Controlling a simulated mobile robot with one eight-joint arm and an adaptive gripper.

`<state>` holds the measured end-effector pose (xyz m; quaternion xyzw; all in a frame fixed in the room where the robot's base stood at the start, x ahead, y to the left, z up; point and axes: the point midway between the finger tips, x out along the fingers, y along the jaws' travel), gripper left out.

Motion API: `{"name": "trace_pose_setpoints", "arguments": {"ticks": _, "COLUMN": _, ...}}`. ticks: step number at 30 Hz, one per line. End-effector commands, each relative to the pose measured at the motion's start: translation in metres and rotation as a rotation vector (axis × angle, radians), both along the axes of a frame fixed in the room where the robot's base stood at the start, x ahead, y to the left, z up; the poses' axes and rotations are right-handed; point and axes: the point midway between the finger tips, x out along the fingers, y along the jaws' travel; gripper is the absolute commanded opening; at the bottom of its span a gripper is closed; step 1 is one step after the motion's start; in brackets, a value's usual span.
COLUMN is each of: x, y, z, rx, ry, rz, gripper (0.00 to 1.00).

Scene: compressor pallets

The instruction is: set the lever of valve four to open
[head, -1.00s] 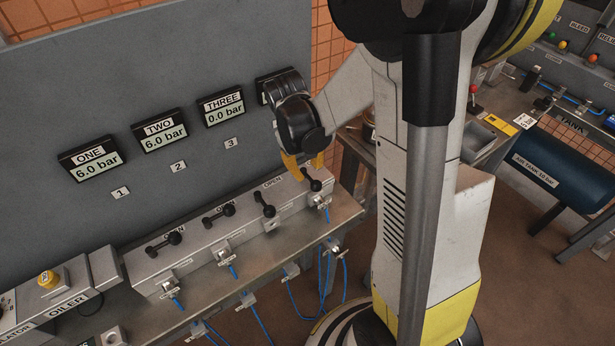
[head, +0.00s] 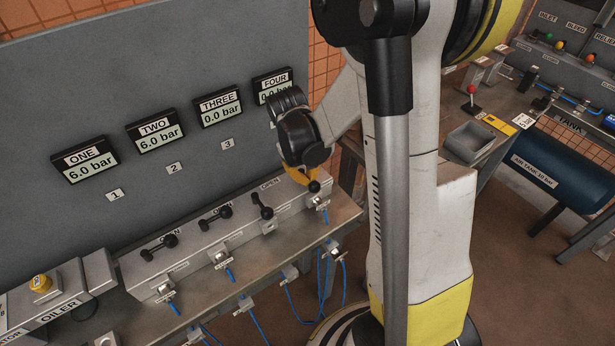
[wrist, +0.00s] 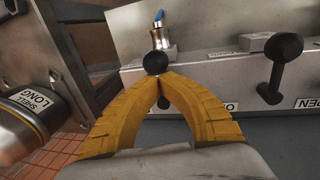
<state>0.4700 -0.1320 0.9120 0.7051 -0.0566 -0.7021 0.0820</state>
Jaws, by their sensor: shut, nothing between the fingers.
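Valve four is the far-right valve on the grey manifold. Its lever shows a black ball knob (head: 314,186); the gripper hides most of the rest in the head view. My gripper (head: 306,178) is pointed down at this lever, its yellow fingers shut and empty. In the wrist view the fingertips (wrist: 161,78) meet right at the black knob (wrist: 156,62); I cannot tell whether they touch it. The FOUR display (head: 276,84) is partly covered by my wrist and seems to read 0.0 bar.
Valve three's lever (head: 263,206) points across the manifold beside my gripper; it also shows in the wrist view (wrist: 280,65). The levers of valve two (head: 215,218) and valve one (head: 158,248) lie along the manifold. Blue hoses (head: 320,270) hang in front. A side bench holds a grey bin (head: 470,142).

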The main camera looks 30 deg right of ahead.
Motion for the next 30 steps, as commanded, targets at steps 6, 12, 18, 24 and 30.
{"name": "trace_pose_setpoints", "arguments": {"ticks": 6, "x": 0.000, "y": -0.002, "z": -0.001, "rx": 0.000, "ry": 0.001, "rz": 0.040, "gripper": 0.00}}
{"name": "trace_pose_setpoints", "arguments": {"ticks": 12, "x": 0.000, "y": -0.005, "z": -0.001, "rx": 0.000, "ry": 0.000, "rz": 0.149, "gripper": 0.00}}
{"name": "trace_pose_setpoints", "arguments": {"ticks": 18, "x": 0.001, "y": -0.012, "z": -0.001, "rx": 0.000, "ry": 0.000, "rz": 0.321, "gripper": 0.00}}
{"name": "trace_pose_setpoints", "arguments": {"ticks": 24, "x": 0.003, "y": -0.018, "z": -0.001, "rx": 0.000, "ry": 0.000, "rz": 0.512, "gripper": 0.00}}
{"name": "trace_pose_setpoints", "arguments": {"ticks": 30, "x": 0.007, "y": -0.023, "z": -0.001, "rx": 0.000, "ry": -0.001, "rz": 0.702, "gripper": 0.00}}
